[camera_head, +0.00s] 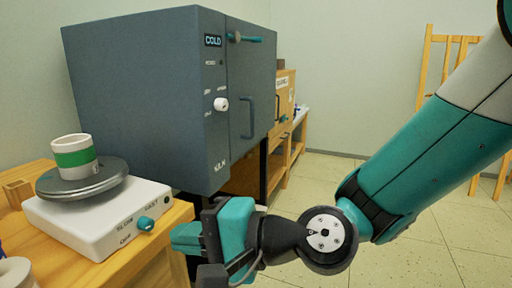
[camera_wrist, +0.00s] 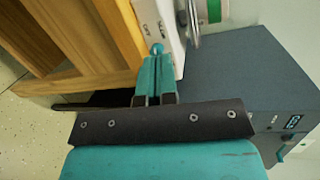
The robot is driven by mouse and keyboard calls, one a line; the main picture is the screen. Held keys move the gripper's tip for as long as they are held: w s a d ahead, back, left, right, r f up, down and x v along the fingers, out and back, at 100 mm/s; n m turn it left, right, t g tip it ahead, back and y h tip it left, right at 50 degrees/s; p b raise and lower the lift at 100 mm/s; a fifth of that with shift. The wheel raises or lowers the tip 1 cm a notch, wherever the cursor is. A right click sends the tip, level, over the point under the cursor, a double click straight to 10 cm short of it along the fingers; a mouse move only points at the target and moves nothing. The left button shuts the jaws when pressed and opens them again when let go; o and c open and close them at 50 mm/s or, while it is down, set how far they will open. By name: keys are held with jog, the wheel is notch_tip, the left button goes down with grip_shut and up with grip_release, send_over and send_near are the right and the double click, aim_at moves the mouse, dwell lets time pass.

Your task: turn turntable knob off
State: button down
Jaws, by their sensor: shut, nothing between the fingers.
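The turntable (camera_head: 92,226) is a white box with a dark round plate (camera_head: 84,180) on top, standing on a wooden table. Its teal knob (camera_head: 146,224) is on the front face, near the right end, with small lettering beside it. The knob also shows in the wrist view (camera_wrist: 157,48), just beyond my fingertips. My gripper (camera_head: 178,236) is shut and empty, just right of the knob in the head view. In the wrist view my gripper (camera_wrist: 156,68) has its teal fingers together, lined up with the knob. I cannot tell whether they touch it.
A cup with a green band (camera_head: 75,157) stands on the plate. A large grey kiln (camera_head: 150,95) marked COLD stands behind, with a white knob (camera_head: 220,104) and a handle. The wooden table (camera_head: 150,262) ends near my gripper. Open floor (camera_head: 430,240) lies to the right.

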aim_at(146, 224)
jog(key=w+a+m+t+p, duration=0.1)
jog(key=a+m+p, duration=0.1)
jog(key=w+a+f+m+t+p, duration=0.1)
jog(key=w+a+m+p, duration=0.1)
jog(key=a, duration=0.1)
jog(key=w+a+f+m+t+p, duration=0.1)
jog(key=w+a+m+p, duration=0.1)
jog(key=a, duration=0.1)
jog(key=shift+a+f+y, duration=0.15)
jog(key=shift+f+y, duration=0.05)
jog(key=shift+y, duration=0.2)
jog(key=shift+s+f, duration=0.3)
jog(key=shift+f, duration=0.25)
dwell(0.7)
jog(key=shift+s+r, duration=0.1)
jog(key=shift+s, duration=0.05)
